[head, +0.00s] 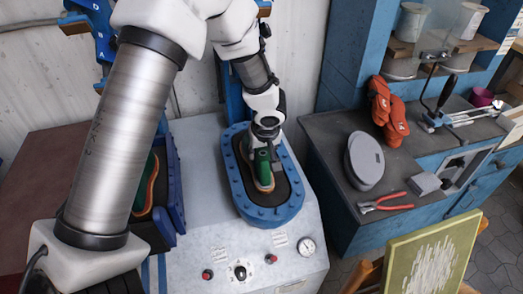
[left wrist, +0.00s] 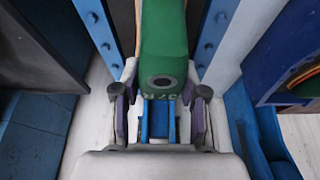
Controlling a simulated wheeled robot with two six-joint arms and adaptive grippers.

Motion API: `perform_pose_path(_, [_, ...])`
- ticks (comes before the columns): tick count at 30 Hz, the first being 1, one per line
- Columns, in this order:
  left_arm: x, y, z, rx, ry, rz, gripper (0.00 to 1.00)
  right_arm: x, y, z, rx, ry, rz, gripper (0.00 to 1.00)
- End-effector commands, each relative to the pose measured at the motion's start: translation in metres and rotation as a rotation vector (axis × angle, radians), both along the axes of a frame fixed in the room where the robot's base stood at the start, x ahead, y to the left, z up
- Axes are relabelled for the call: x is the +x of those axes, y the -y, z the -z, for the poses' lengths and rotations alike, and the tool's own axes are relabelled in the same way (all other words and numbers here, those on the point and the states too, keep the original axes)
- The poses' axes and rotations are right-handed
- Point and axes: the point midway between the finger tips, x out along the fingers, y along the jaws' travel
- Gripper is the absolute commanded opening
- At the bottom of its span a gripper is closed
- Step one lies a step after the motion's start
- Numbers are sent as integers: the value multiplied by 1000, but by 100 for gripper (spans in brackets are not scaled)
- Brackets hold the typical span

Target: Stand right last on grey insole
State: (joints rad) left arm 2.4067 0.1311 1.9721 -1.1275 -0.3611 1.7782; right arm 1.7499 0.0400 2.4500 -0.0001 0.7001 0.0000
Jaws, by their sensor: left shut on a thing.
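My left gripper (head: 264,148) is shut on a green last (head: 262,168), over the dark pad of a blue-rimmed oval press bed (head: 236,196). In the left wrist view the gripper (left wrist: 160,103) has a finger on each side of the green last (left wrist: 163,45), whose marking reads like "37R". A tan-orange edge (head: 268,188) shows at the last's lower end; I cannot tell if the last touches it. No grey insole can be made out; the gripper and last hide part of the pad. My right gripper is not in view.
A second blue-rimmed bed (head: 176,190) at left holds a green item with an orange edge (head: 149,190), partly behind my arm. The bench (head: 352,208) at right holds a grey oval block (head: 365,160), red pliers (head: 385,203) and orange gloves (head: 388,110). A gauge (head: 306,246) sits on the press front.

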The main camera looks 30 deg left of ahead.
Motion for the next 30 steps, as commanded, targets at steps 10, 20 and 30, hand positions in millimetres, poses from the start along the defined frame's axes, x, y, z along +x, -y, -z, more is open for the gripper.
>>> perform_pose_path(10, [0,0,2,0,2,-1,8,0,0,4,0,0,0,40])
perform_pose_path(20, [0,0,3,1,1,-1,72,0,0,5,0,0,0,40])
perform_pose_path(30, [-1,2,-4,1,2,1,72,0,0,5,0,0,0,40])
